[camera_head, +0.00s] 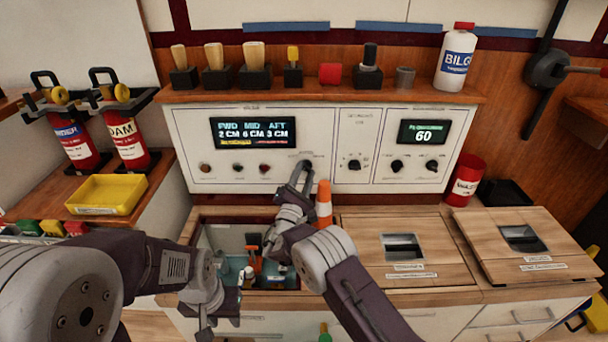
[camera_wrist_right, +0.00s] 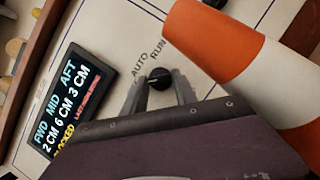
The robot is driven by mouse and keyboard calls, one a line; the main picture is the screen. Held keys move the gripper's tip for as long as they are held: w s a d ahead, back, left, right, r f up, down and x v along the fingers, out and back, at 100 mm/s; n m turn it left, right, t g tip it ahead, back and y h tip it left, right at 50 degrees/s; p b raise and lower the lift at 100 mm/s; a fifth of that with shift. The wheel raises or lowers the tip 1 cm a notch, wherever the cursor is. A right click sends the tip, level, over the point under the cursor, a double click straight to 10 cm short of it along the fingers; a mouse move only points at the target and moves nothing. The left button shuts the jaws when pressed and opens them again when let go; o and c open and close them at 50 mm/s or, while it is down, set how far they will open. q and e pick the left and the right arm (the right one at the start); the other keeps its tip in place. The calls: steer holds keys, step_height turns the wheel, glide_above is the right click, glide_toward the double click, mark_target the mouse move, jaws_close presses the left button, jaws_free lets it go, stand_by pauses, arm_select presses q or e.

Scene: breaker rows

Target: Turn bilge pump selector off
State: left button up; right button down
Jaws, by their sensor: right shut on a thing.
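The white control panel (camera_head: 330,185) stands at the back of the bench. Its left display (camera_head: 253,132) reads FWD 2 CM, MID 6 CM, AFT 3 CM, with small yellow and red text below. A black selector knob (camera_wrist_right: 160,78) shows in the right wrist view, with AUTO and RUN printed beside it; no OFF label shows there. My right gripper (camera_head: 305,166) reaches the panel, its fingers closed around this knob. In the right wrist view the fingers (camera_wrist_right: 159,88) are on either side of it. My left gripper (camera_head: 204,328) hangs low at the front left, away from the panel.
An orange-and-white cone (camera_head: 324,205) stands close beside my right gripper. Other black knobs (camera_head: 355,164) are further right on the panel. An open bin (camera_head: 215,238) with tools lies below my right arm.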

steer(key=c, duration=1)
jaws_free()
steer(key=shift+s+a, duration=0.1)
steer(key=shift+s, duration=0.2)
steer(key=p+v, duration=0.4)
steer(key=v, duration=0.4)
steer(key=shift+s+f, duration=0.2)
steer(key=shift+s, duration=0.05)
steer(key=shift+a, duration=0.1)
